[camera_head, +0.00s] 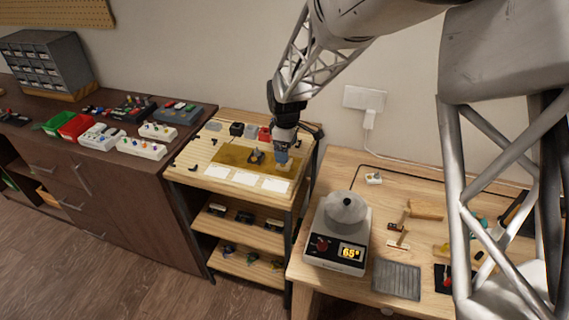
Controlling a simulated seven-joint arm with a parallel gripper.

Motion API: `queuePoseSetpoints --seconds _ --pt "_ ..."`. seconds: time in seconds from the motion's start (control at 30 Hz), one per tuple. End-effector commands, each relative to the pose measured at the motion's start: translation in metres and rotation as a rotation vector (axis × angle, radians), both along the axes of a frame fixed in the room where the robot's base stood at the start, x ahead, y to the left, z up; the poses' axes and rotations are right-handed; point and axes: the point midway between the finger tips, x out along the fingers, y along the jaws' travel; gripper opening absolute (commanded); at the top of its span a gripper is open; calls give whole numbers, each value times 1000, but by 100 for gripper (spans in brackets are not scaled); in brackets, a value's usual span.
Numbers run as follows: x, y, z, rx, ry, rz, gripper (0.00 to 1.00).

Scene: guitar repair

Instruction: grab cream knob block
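My gripper (282,157) reaches down over the right end of the yellow-brown mat (232,157) on the wooden cart's top. Its fingertips are small and dark here, and I cannot tell whether they are apart or hold anything. A small cream block with knobs (373,179) sits on the wooden bench, to the right of the gripper and well apart from it. Other pale knobbed blocks stand on the dark cabinet at left: one at the front (142,148), one behind it (158,131) and one farther left (101,137). I cannot tell which one the task names.
Black, grey and red small items line the back of the cart top (184,160); white cards (245,178) lie at its front. A scale-like device (338,240) reading 65 stands on the bench. Red (75,126) and green bins are on the cabinet.

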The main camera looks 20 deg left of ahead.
Motion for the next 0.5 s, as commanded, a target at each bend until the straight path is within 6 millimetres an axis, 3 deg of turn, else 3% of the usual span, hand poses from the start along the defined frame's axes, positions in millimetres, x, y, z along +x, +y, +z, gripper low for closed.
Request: queuePoseSetpoints --seconds 0.23,0.5 --pt "0 0 -6 -1 1 0 87" --pt "-1 3 -34 -1 1 0 87"
